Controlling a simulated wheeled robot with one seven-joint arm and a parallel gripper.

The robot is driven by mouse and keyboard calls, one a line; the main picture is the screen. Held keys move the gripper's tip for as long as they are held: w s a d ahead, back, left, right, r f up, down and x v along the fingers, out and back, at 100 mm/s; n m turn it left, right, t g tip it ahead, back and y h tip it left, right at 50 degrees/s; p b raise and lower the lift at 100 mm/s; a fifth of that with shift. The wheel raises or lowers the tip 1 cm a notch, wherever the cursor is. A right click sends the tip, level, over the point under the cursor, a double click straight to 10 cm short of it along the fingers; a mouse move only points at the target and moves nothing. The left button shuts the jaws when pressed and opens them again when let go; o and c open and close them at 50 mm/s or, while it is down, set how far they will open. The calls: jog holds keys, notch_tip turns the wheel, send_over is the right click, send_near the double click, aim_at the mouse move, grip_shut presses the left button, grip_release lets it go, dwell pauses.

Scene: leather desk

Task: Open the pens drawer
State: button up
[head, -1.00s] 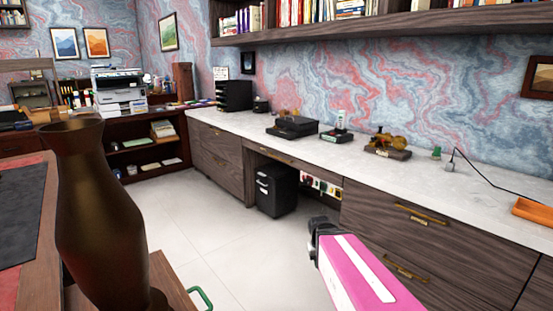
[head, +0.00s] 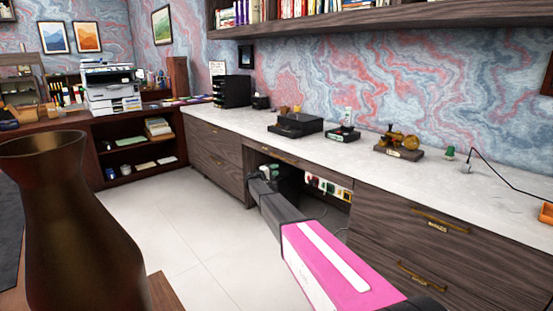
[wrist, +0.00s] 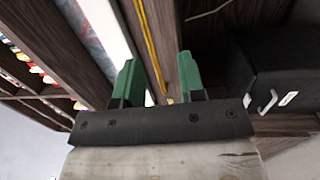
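A thin drawer (head: 312,172) sits under the white countertop, above the knee space, and looks shut. Its brass handle (head: 272,155) also runs as a yellow bar in the wrist view (wrist: 148,40). My gripper (head: 257,178) is just in front of and below this drawer in the head view; its fingers are hard to see there. In the wrist view my gripper's green fingers (wrist: 158,65) are open, with the handle bar passing between them; contact cannot be told. Two wider drawers on the right have brass handles, the upper one (head: 440,221) and the lower one (head: 415,275). Labels are unreadable.
A black bin (head: 290,180) stands in the knee space, close to my gripper; it also shows in the wrist view (wrist: 280,60). A power strip (head: 328,187) is behind it. A dark vase (head: 70,225) stands close at left. The floor (head: 190,235) is clear.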

jog(key=w+a+r+t, duration=0.1)
jog(key=w+a, duration=0.2)
jog(key=w, duration=0.2)
jog(key=shift+n, duration=0.4)
jog(key=x, duration=1)
jog(key=shift+d+r, duration=0.1)
jog(key=shift+r, duration=0.25)
grip_shut()
